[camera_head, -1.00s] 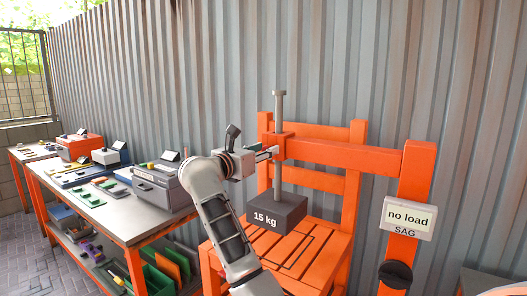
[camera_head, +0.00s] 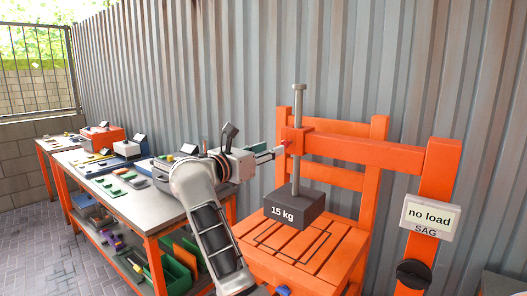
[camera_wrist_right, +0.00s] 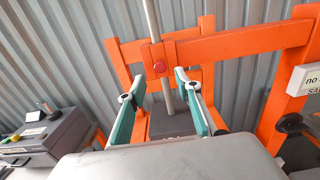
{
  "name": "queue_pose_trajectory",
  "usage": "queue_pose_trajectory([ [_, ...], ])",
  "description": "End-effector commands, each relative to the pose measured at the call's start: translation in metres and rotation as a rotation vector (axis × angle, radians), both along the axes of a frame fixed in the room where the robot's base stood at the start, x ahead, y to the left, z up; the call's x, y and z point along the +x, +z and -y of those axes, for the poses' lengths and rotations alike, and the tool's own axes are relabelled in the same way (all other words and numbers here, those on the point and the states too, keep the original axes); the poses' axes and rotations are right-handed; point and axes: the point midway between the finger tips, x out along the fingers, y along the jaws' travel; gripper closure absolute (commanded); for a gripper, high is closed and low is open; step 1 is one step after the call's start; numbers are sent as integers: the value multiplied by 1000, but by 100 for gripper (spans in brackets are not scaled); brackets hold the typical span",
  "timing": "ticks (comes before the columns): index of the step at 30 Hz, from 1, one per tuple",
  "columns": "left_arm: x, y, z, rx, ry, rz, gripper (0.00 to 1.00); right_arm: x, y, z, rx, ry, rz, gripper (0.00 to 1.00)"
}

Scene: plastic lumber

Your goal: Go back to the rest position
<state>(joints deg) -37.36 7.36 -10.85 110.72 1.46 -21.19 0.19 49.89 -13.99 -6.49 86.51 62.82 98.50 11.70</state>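My right gripper (camera_head: 272,153) is in front of the orange press frame (camera_head: 370,151). In the right wrist view, the same gripper (camera_wrist_right: 160,78) has its two green-and-white fingers spread, with nothing held between them. Beyond the gap are the red knob (camera_wrist_right: 160,67) on the orange clamp and the grey vertical rod (camera_wrist_right: 153,22). In the head view, the red knob (camera_head: 288,145) is just right of the fingertips. The dark 15 kg weight (camera_head: 296,208) is on the rod above the orange slatted seat (camera_head: 300,249). My left gripper is not in view.
A "no load" SAG sign (camera_head: 428,216) is on the orange post at right. A long workbench (camera_head: 146,211) with boxes and trays runs along the left. A corrugated metal wall (camera_head: 230,70) stands behind. Paved floor (camera_head: 40,250) is clear at lower left.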

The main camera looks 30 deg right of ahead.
Motion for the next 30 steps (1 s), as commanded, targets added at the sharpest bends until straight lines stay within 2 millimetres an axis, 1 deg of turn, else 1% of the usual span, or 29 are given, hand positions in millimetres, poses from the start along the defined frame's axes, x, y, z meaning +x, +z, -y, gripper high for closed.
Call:
queue_pose_trajectory([
  [7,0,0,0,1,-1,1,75,0,-1,1,-7,-2,-5,66],
  [11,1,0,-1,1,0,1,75,-7,-11,8,-114,-25,-62,66],
  [14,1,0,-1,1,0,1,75,-17,-24,13,-308,-57,-168,66],
  [16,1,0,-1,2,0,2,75,-24,-36,11,-485,-77,-268,66],
  [17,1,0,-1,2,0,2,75,-27,-41,7,-565,-82,-315,66],
  [18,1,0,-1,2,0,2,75,-30,-49,1,-672,-88,-376,66],
  [20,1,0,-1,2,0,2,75,-33,-63,-11,-834,-89,-471,66],
  [21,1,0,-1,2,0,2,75,-35,-75,-22,-942,-86,-537,66],
  [23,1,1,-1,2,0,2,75,-36,-95,-39,-1103,-75,-634,66],
  [24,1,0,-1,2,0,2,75,-38,-112,-52,-1212,-63,-700,66],
  [26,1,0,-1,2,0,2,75,-41,-140,-72,-1375,-40,-798,66],
  [27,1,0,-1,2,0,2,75,-43,-162,-86,-1485,-21,-865,66],
  [29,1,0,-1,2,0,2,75,-49,-198,-106,-1646,15,-959,66],
  [30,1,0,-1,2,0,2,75,-55,-222,-118,-1747,40,-1017,66],
])
